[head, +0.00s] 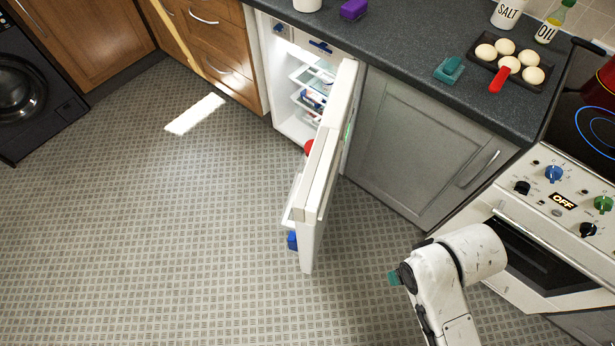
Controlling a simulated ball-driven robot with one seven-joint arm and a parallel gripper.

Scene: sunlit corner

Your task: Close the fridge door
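The white fridge door (326,172) stands wide open, swung out from the counter into the room. It is seen nearly edge-on, with its inner shelves on its left side. The lit fridge interior (283,87) shows behind it under the counter, with shelves and several items inside. My gripper (396,277) is low in the head view, to the right of the door's outer end and apart from it. Only a small dark part with a teal tip shows at the end of my white arm, so its finger opening cannot be made out.
A grey cabinet (420,150) stands right of the fridge, then a stove (560,215). Wooden drawers (215,45) stand to the left, with a black washing machine (30,100) farther left. The patterned floor (170,230) left of the door is clear.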

